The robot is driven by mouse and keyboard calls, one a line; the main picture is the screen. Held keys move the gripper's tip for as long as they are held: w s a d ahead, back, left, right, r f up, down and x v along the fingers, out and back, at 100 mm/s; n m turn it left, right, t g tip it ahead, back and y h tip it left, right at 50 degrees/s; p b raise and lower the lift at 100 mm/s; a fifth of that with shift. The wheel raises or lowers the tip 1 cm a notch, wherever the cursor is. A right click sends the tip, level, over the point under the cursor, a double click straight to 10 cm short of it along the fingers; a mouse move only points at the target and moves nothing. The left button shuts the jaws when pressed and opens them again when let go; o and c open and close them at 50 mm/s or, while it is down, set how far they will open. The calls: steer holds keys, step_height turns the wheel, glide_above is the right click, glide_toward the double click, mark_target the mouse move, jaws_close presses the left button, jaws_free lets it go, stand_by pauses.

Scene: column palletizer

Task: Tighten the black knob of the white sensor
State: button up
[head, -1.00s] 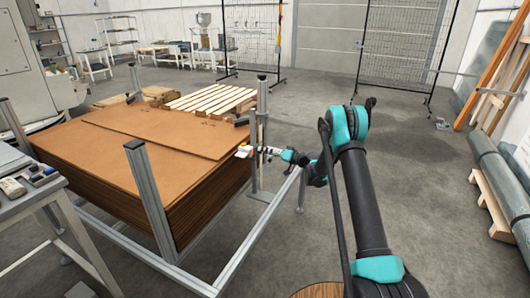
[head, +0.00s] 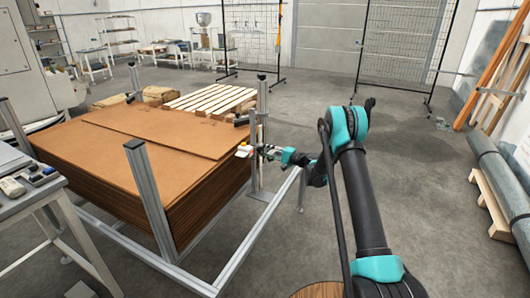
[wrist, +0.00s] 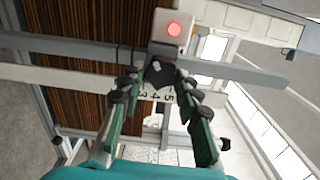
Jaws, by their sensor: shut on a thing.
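The white sensor (wrist: 174,27) is a pale box with a lit red spot, at the top of the wrist view. In the head view the sensor (head: 243,151) is small, by the metal post at the near right of the board stack. Its black knob (wrist: 160,74) sits just below the box in the wrist view, partly covered by the fingertips. My gripper (wrist: 157,82) is shut on the knob from both sides. In the head view my gripper (head: 260,149) reaches the sensor from the right.
The stack of brown boards (head: 150,150) stands left of the sensor inside a metal frame (head: 150,200). An upright post (head: 262,125) rises close beside my gripper. A bench (head: 25,195) with small devices is at the left.

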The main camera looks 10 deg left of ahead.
steer(key=m, duration=0.5)
steer(key=shift+f+m, duration=0.1)
steer(key=shift+m, duration=0.3)
stand_by(0.4)
steer(key=o, duration=1.2)
steer(key=shift+c, duration=0.2)
steer(key=shift+d, duration=0.15)
steer(key=v, duration=1.2)
